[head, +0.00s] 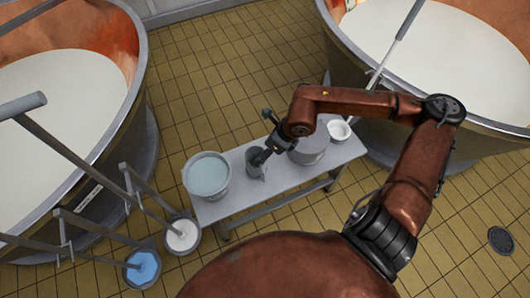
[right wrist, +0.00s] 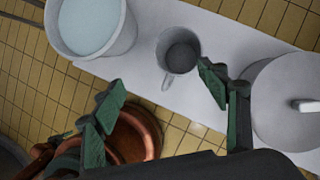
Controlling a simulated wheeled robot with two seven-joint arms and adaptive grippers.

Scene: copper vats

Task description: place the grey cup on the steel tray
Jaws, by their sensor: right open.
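The grey cup (head: 254,170) stands upright on the pale bench (head: 234,205), between the bucket and the lidded pot. In the right wrist view the cup (right wrist: 178,48) shows its dark inside and a handle on its lower side. My right gripper (head: 264,154) is open and empty, close by the cup. In the right wrist view its green-padded fingers (right wrist: 160,80) are spread, with the cup just beyond them, nearer the right finger. Whether a finger touches the cup, I cannot tell. I cannot make out a steel tray in either view. My left gripper is out of view.
A bucket of pale liquid (head: 207,176) stands at the bench's left end. A grey lidded pot (head: 310,150) and a white bowl (head: 339,130) stand to the right. Large vats (head: 105,150) flank the bench. Two small buckets (head: 182,236) (head: 142,268) stand on the floor.

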